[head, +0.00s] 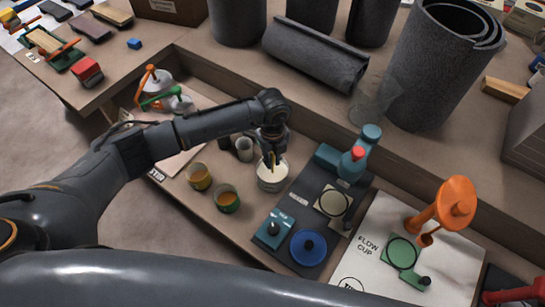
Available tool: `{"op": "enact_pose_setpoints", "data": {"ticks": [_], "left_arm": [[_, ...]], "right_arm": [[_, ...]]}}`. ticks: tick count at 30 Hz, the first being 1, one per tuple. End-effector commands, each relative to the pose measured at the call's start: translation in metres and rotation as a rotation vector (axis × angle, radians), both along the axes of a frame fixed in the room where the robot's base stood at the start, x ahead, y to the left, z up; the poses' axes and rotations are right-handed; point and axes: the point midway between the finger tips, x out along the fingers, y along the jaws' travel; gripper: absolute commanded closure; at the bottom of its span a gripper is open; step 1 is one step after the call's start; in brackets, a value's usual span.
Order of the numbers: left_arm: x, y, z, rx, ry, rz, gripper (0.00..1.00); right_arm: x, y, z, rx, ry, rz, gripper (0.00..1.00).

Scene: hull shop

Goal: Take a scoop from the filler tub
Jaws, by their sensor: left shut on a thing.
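The filler tub (271,183) is a small round tub with pale contents, standing on the lower bench left of a dark mat. My left gripper (271,148) is right above the tub, pointing down, shut on a slim tool (271,158) with a yellow-orange part showing between the fingers. The tool's lower end is at or inside the tub's mouth; I cannot tell whether it touches the filler or carries any. The gripper hides part of the tool and the tub's far rim. My right gripper is not in view.
Two amber cups (227,198) stand left of the tub, and dark cups (243,150) are close beside the gripper. A teal device (347,160) stands right on the dark mat (285,208). A white flow-cup board (375,240) lies farther right. Grey rolls (315,55) fill the raised back shelf.

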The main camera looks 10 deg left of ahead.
Motion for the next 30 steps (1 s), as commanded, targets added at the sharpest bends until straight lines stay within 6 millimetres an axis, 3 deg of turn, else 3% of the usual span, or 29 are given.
{"op": "enact_pose_setpoints", "data": {"ticks": [30], "left_arm": [[-0.005,-0.011,-0.001,0.000,0.000,0.001,0.99]], "right_arm": [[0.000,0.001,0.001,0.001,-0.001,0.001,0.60]]}}
